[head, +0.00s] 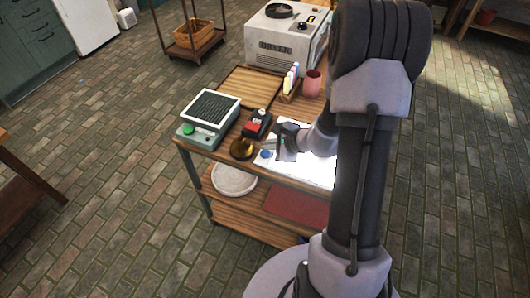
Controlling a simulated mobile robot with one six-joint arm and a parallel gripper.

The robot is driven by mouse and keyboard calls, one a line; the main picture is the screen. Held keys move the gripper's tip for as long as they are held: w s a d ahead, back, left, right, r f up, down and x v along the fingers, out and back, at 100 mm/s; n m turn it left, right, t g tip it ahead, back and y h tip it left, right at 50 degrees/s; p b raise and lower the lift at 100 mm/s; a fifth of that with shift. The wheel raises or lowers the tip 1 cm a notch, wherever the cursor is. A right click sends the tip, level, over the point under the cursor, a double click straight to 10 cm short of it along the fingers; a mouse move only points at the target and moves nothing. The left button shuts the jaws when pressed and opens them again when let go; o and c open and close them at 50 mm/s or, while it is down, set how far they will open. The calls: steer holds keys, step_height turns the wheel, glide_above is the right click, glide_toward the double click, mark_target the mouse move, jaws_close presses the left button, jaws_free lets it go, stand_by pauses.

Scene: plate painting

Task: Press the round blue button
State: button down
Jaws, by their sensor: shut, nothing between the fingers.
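The round blue button (266,154) sits near the front left corner of a bright white panel (316,168) on the wooden cart's top. My gripper (280,150) is shut and empty, just right of the blue button and above the white panel. I cannot tell whether its fingertips touch anything. My arm covers the right part of the panel.
A pale green machine (208,118) with a green button stands at the cart's left end. A pink cup (312,83) stands farther back.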

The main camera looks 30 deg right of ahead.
mark_target(268, 155)
steer(key=shift+f+b, duration=0.45)
steer(key=shift+b, duration=0.2)
steer(key=shift+f+b, duration=0.45)
steer(key=shift+b, duration=0.25)
stand_by(0.3)
steer(key=shift+r, duration=0.1)
steer(key=shift+r+p, duration=0.6)
steer(key=shift+r, duration=0.25)
step_height(268, 155, up, 6)
steer(key=p, duration=0.4)
